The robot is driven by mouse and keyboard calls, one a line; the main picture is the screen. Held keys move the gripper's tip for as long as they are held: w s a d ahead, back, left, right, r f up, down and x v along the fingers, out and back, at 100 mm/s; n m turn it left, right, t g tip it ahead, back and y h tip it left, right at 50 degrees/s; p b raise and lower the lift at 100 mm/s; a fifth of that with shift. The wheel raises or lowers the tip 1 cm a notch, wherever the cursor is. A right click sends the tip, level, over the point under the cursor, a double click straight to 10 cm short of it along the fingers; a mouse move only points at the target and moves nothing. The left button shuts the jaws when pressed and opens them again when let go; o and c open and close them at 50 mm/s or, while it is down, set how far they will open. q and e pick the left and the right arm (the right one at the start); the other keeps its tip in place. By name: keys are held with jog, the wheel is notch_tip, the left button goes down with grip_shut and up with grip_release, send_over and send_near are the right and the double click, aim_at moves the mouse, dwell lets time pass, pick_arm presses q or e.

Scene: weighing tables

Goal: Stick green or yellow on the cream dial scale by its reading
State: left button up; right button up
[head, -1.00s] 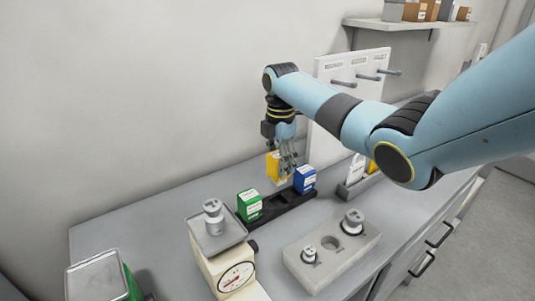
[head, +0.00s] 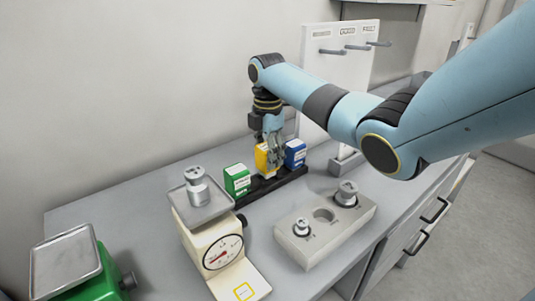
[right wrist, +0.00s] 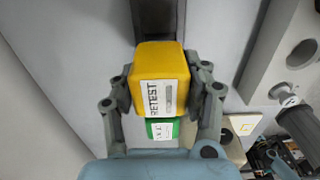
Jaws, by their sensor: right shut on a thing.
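The cream dial scale (head: 229,231) stands at the front, with a metal weight (head: 196,187) on its pan. Its dial (head: 223,252) has a red needle; the figures are too small to read. A yellow square outline (head: 243,291) shows on its base. My right gripper (head: 273,163) is shut on the yellow box (head: 262,158), labelled RETEST in the right wrist view (right wrist: 160,82). The yellow box is at the black holder's middle, between the green box (head: 237,180) and the blue box (head: 295,153). My left gripper is not visible.
The black holder (head: 257,194) lies behind the scale. A grey block (head: 285,230) with weights stands to the right, one hole empty. A green scale (head: 62,263) stands at front left. A white hook board (head: 338,75) stands behind.

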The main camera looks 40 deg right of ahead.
jog(key=shift+p, duration=0.7)
dwell(1.0)
jog(key=shift+f, duration=0.2)
jog(key=shift+f+b, duration=0.9)
jog(key=shift+f, duration=0.2)
jog(key=o, duration=1.1)
notch_tip(320, 180, up, 12)
jog(key=shift+f, duration=0.1)
